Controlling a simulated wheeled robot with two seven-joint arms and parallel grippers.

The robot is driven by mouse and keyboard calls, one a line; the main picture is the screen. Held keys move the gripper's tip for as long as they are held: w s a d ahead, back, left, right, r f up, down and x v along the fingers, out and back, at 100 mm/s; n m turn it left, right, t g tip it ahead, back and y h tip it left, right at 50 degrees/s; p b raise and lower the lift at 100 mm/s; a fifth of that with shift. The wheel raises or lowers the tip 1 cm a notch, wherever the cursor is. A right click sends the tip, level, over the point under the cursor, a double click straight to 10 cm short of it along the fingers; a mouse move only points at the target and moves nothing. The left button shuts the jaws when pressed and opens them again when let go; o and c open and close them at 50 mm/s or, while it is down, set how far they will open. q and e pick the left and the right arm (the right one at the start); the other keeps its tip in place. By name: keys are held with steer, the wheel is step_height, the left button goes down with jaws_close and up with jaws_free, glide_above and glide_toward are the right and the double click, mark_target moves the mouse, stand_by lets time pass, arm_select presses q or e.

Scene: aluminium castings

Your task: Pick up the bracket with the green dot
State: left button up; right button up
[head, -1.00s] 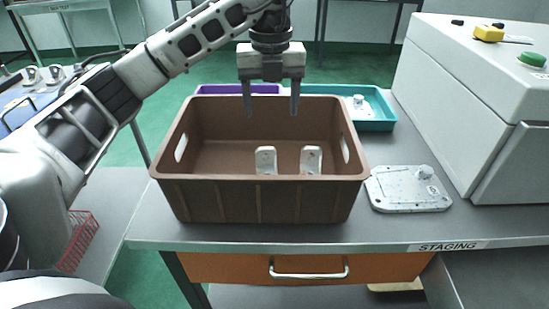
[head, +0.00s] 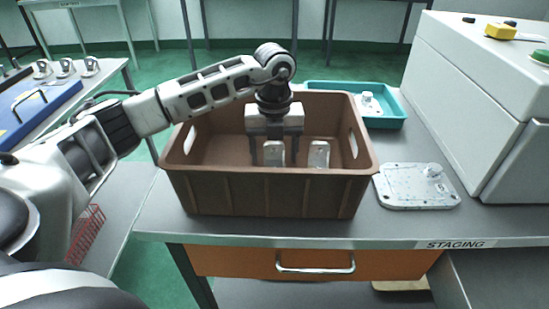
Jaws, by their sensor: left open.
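Two pale metal brackets stand inside the brown crate (head: 262,196): a left bracket (head: 274,154) and a right bracket (head: 319,154). Their lower parts are hidden by the crate's front wall. I cannot make out a green dot on either one. My left gripper (head: 274,158) points down inside the crate, open. Its two fingers show on either side of the left bracket, and no contact can be made out. The right bracket is just right of the fingers. My right gripper is out of view.
The crate stands on a grey table (head: 400,228) marked STAGING. A teal tray (head: 390,120) with a casting is behind it. A flat cast plate (head: 415,188) lies to its right, before a large grey machine (head: 465,105). A blue fixture (head: 40,105) is at left.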

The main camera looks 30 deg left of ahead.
arm_select(q)
steer(key=c, duration=1.1)
